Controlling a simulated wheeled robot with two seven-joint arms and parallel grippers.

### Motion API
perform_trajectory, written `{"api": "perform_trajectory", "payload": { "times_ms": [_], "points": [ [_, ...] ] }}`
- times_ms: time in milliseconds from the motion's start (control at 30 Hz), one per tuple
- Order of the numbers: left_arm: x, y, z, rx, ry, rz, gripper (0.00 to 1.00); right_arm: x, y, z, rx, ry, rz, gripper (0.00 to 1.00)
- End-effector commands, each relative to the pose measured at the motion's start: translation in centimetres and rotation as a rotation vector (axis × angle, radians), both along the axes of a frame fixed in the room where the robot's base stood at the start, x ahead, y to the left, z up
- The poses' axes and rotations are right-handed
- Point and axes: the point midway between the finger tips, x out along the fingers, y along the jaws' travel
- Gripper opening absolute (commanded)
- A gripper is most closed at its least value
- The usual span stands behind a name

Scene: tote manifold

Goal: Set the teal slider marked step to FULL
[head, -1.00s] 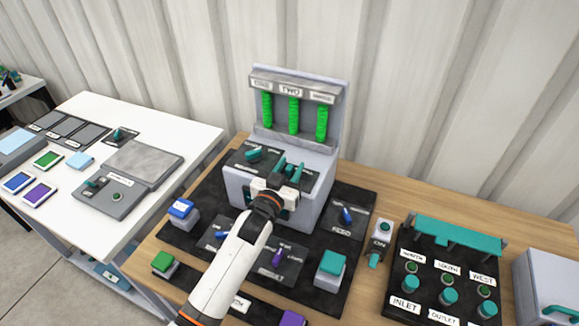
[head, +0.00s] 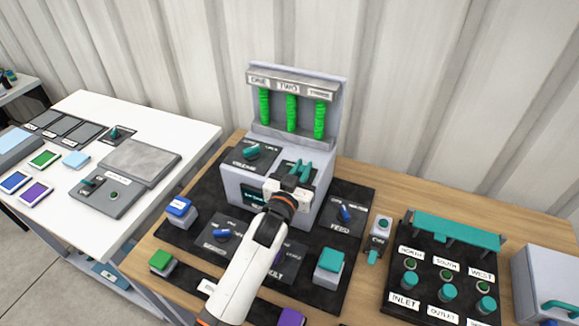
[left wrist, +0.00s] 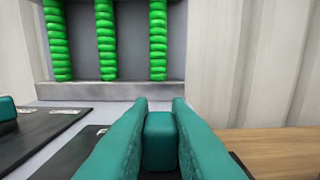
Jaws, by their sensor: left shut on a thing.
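The teal slider knob (left wrist: 160,140) is a small block on the dark sloped panel of the grey console (head: 235,185). My left gripper (head: 300,172) is shut on it, at the right part of the console top. In the left wrist view, the teal fingers of my left gripper (left wrist: 159,125) stand on both sides of the knob. The slider's track, its step label and its FULL mark are hidden behind the gripper, so its setting cannot be read. My right gripper is not in view.
A teal dial (head: 252,153) sits left on the console, below three green columns (head: 291,113). Blue knobs (head: 345,213), a teal button block (head: 330,262) and a blue button block (head: 179,207) stand around on the black mat. A valve panel (head: 440,275) is at right.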

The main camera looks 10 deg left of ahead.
Motion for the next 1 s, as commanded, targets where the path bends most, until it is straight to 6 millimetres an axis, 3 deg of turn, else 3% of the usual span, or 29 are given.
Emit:
{"api": "perform_trajectory", "payload": {
  "times_ms": [333,367,467,800,1000],
  "points": [
    [-0.2,-0.8,-0.1,0.0,0.004,-0.002,0.0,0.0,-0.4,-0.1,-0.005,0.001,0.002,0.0],
    [-0.2,-0.8,-0.1,-0.001,0.004,-0.002,0.21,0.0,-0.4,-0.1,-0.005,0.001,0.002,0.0],
    [-0.2,-0.7,-0.1,0.0,0.004,-0.001,0.38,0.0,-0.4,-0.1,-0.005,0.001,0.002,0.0],
    [-0.4,-0.6,-0.1,0.001,0.003,0.0,0.38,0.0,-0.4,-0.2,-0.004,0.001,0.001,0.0],
    [-3.2,0.0,-0.4,0.001,0.004,0.0,0.38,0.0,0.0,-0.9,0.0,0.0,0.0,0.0]
  ]
}}
